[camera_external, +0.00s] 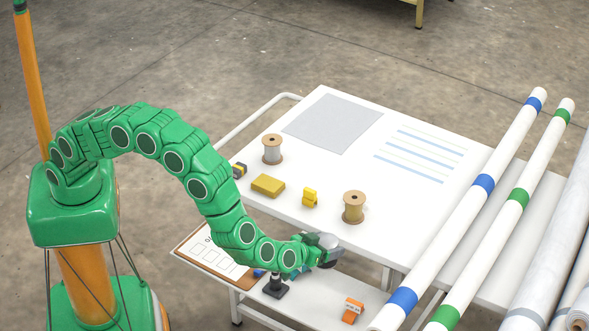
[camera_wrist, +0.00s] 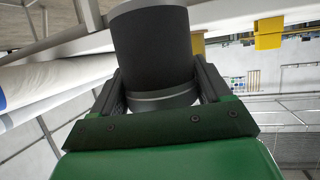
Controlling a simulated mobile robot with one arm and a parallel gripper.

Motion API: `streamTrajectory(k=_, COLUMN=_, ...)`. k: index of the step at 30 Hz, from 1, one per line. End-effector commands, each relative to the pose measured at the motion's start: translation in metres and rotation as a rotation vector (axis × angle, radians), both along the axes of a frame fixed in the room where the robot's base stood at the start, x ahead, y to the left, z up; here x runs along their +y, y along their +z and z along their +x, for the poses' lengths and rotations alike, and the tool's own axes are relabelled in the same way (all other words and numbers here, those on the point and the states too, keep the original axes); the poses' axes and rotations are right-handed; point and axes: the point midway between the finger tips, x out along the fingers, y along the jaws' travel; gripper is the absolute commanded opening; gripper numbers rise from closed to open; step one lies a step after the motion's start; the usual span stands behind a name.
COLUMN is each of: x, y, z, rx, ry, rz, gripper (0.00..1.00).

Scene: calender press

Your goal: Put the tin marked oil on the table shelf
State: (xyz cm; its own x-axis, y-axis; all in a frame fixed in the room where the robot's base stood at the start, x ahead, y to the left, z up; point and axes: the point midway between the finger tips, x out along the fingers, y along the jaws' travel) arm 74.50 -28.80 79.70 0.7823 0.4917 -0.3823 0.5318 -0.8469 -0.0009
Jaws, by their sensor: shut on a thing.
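My gripper (camera_external: 324,254) is shut on a dark grey tin (camera_wrist: 152,48) with a paler metal rim. In the wrist view my gripper (camera_wrist: 160,88) has one jaw on each side of the tin. No marking on the tin can be read, so I cannot tell if it says oil. In the external view the held tin (camera_external: 325,241) is small and partly covered by my gripper. It is near the front edge of the white table (camera_external: 290,228). The table shelf (camera_external: 318,296) is the lower white level, and my gripper shows above it in the picture.
A clipboard (camera_external: 212,262), a black stand (camera_external: 276,287) and an orange item (camera_external: 352,310) are on the shelf. Spools (camera_external: 272,149) (camera_external: 354,207), a yellow block (camera_external: 268,186) and a yellow clip-like piece (camera_external: 310,197) stand on the tabletop. Long striped rolls (camera_external: 470,205) lie at right.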

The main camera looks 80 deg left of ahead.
Motion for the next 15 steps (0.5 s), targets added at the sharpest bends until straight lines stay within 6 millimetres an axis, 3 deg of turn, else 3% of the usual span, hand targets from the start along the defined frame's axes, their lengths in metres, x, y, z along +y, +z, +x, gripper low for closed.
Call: streamTrajectory(k=15, x=0.000, y=-0.041, z=0.000, rx=0.000, ry=0.000, rz=0.001, gripper=0.38)
